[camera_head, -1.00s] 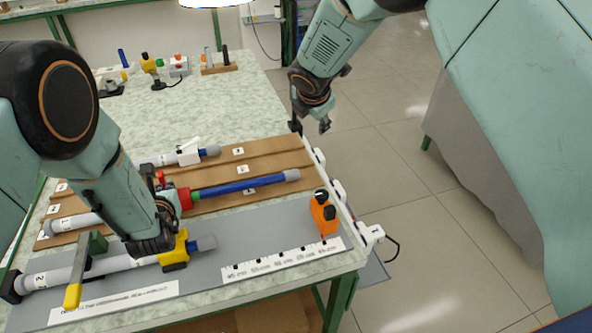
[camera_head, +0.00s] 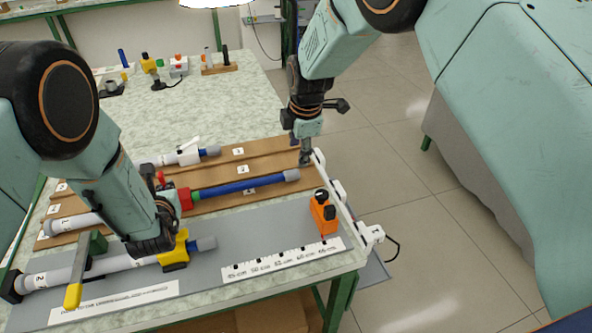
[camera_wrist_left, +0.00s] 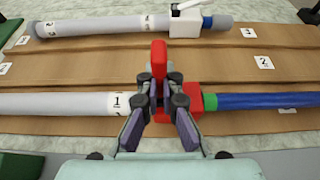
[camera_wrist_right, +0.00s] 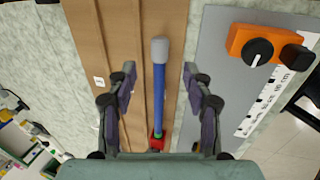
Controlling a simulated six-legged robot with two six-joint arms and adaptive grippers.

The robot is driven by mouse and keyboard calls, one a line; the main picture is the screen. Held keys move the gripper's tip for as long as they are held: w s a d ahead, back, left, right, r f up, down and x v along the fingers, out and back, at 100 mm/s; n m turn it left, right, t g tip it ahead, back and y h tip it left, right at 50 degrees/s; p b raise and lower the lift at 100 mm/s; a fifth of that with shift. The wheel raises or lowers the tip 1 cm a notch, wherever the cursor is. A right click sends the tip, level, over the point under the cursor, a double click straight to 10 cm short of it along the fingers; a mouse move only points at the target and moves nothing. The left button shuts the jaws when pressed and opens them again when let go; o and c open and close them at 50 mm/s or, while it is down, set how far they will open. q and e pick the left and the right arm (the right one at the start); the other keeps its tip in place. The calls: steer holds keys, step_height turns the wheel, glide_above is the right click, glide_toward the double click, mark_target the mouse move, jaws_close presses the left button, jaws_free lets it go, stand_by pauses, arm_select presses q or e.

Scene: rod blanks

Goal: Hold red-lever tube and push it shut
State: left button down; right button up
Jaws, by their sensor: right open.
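The red-lever tube is a grey tube marked 1 (camera_wrist_left: 60,103) with a red collar (camera_head: 185,198), a green ring (camera_wrist_left: 210,101) and a red lever (camera_wrist_left: 160,60). A blue rod (camera_head: 240,187) with a grey end cap (camera_head: 292,175) extends from it to the right. My left gripper (camera_wrist_left: 161,85) is closed about the red lever at the collar; its fingers hide part of the collar. My right gripper (camera_head: 305,160) is open and empty near the end cap. In the right wrist view the cap (camera_wrist_right: 160,50) shows between the spread fingers (camera_wrist_right: 160,75), not gripped.
A tube with a yellow clamp (camera_head: 175,252) lies in front, beside a ruler strip (camera_head: 285,258). An orange block with a black knob (camera_head: 323,215) stands near the right edge. A white-lever tube (camera_head: 185,156) lies behind. The table behind the brown board is mostly clear.

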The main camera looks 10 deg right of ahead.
mark_target(295, 172)
steer(key=x, duration=0.9)
steer(key=shift+w+f, duration=0.15)
steer(key=shift+f, duration=0.2)
steer(key=shift+c, duration=0.2)
jaws_close()
